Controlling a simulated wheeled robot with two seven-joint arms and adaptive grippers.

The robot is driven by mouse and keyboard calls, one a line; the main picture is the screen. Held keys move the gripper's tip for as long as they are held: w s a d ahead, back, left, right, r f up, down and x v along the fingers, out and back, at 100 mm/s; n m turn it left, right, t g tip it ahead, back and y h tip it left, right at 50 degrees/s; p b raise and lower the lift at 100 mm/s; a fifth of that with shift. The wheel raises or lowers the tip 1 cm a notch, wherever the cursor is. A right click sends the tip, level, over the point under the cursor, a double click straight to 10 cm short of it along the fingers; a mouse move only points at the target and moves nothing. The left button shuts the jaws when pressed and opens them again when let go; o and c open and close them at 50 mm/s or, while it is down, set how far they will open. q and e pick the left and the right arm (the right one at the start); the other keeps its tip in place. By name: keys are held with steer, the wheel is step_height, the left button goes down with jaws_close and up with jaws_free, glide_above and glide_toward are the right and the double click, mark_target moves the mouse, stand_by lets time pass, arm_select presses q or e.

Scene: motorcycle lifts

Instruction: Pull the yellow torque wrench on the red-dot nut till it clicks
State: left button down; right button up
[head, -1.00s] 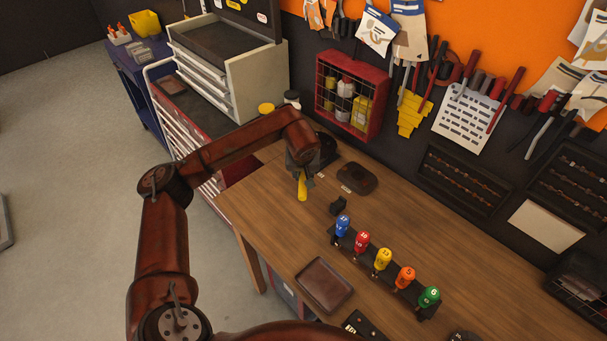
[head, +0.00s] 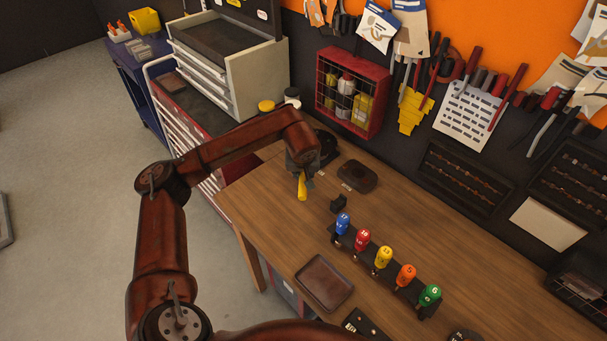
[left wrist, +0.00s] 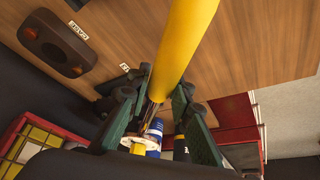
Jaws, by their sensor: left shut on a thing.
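My left gripper (head: 302,172) is over the far left part of the workbench, shut on the yellow torque wrench (head: 302,188). In the head view only a short yellow piece shows below the fingers. In the left wrist view the long yellow handle (left wrist: 185,40) runs up from between the green fingers of the left gripper (left wrist: 163,92). A metal shaft and a blue and white part lie beyond the fingers. I cannot make out the red-dot nut or the wrench's far end. My right gripper is not in view.
A rack (head: 428,311) of numbered, coloured handles and a brown tray (head: 324,284) stand nearer. A red wire cabinet (head: 351,92) hangs behind. Bare wood (head: 265,215) lies in front of the gripper.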

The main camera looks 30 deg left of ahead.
arm_select(q)
steer(key=shift+f+b, duration=0.2)
steer(key=shift+b, duration=0.1)
stand_by(0.4)
steer(key=shift+f, duration=0.1)
stand_by(0.4)
steer(key=shift+f, duration=0.2)
stand_by(0.6)
stand_by(0.3)
steer(key=shift+s+a+f+b, duration=0.1)
steer(key=shift+s+a+b, duration=0.1)
steer(key=shift+a+b, duration=0.25)
steer(key=shift+s+a+m+t+h, duration=0.1)
steer(key=shift+s+a+m+h, duration=0.1)
steer(key=shift+a+m, duration=0.45)
steer(key=shift+s+a+m+t+h, duration=0.1)
steer(key=shift+s+a+m+h, duration=0.2)
steer(key=shift+a, duration=0.55)
steer(key=shift+s+a+m+t+h, duration=0.1)
steer(key=shift+s+a+m, duration=0.05)
steer(key=shift+a+m, duration=0.5)
steer(key=shift+a, duration=0.1)
